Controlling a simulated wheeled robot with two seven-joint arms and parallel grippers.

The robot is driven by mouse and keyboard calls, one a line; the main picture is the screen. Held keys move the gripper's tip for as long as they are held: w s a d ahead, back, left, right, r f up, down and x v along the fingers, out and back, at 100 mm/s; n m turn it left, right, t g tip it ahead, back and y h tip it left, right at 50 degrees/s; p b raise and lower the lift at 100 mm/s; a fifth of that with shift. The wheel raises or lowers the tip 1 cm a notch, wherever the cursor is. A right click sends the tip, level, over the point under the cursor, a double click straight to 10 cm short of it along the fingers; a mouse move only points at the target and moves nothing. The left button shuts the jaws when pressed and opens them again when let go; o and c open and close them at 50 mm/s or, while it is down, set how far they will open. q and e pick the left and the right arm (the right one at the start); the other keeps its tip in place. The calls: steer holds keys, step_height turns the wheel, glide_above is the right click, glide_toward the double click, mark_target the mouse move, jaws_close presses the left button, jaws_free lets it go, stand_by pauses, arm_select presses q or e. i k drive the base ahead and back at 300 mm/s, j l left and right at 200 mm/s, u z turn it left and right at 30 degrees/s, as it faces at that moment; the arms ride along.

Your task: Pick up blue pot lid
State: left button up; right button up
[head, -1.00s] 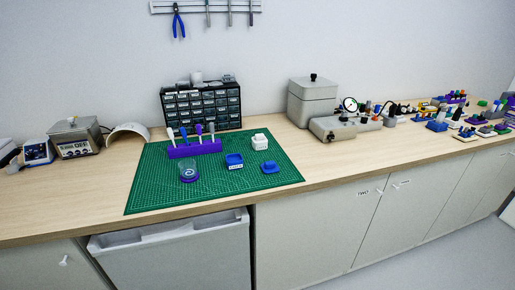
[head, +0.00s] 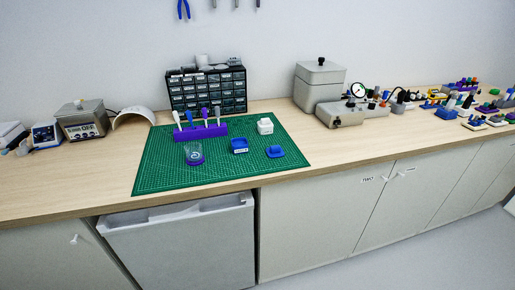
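A small blue lid-like piece (head: 275,152) lies on the right part of the green cutting mat (head: 160,180). It looks flat with a raised middle; I take it for the blue pot lid. A blue open pot (head: 239,146) with a pale label on its front stands to its left on the mat. Neither of my grippers is in the head view, and nothing touches the blue pieces.
A clear jar with a purple base (head: 195,157), a purple tool rack (head: 201,132) and a white pot (head: 265,126) stand on the mat. A drawer cabinet (head: 206,90) is behind. Grey equipment (head: 340,113) stands to the right. The mat's front is clear.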

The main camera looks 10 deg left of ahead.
mark_target(275, 150)
steer(key=i+l+u, duration=0.35)
steer(key=i+l, duration=0.15)
steer(key=i+l+u, duration=0.2)
steer(key=l, duration=0.2)
steer(key=i+l+u, duration=0.2)
steer(key=l, duration=0.2)
steer(key=i+l+u, duration=0.15)
steer(key=l, duration=0.25)
steer(key=i, duration=0.05)
